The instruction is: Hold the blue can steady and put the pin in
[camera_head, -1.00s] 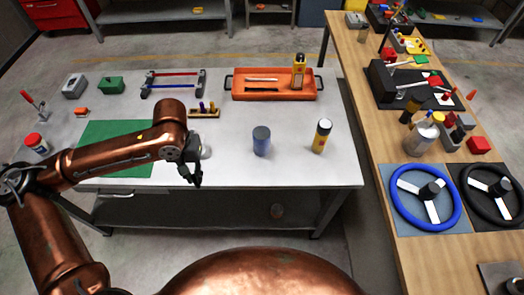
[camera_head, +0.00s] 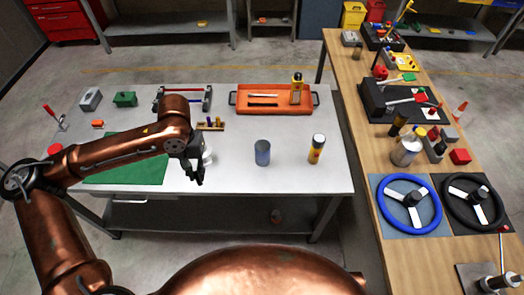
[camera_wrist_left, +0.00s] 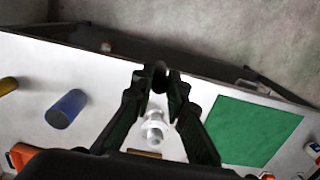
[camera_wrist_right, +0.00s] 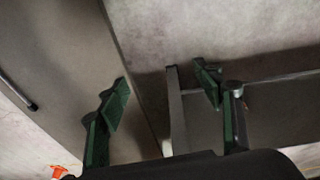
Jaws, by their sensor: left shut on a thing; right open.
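The blue can (camera_head: 262,153) stands upright on the grey-white table, right of my left gripper (camera_head: 198,178) and apart from it. It also shows in the left wrist view (camera_wrist_left: 66,109). My left gripper is shut on a small dark thing (camera_wrist_left: 158,76), mostly hidden between the fingertips; I cannot tell if it is the pin. A pale metallic piece (camera_wrist_left: 154,127) shows between the fingers below it; I cannot tell whether they are joined. A small wooden block (camera_head: 210,126) with upright pins stands behind. My right gripper (camera_wrist_right: 162,78) is open and empty, seen only in its wrist view.
An orange tray (camera_head: 235,105) lies at the back and a green mat (camera_head: 128,170) at the left. A wooden bench with a blue steering wheel (camera_head: 409,204) runs along the right. The table's front right is clear.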

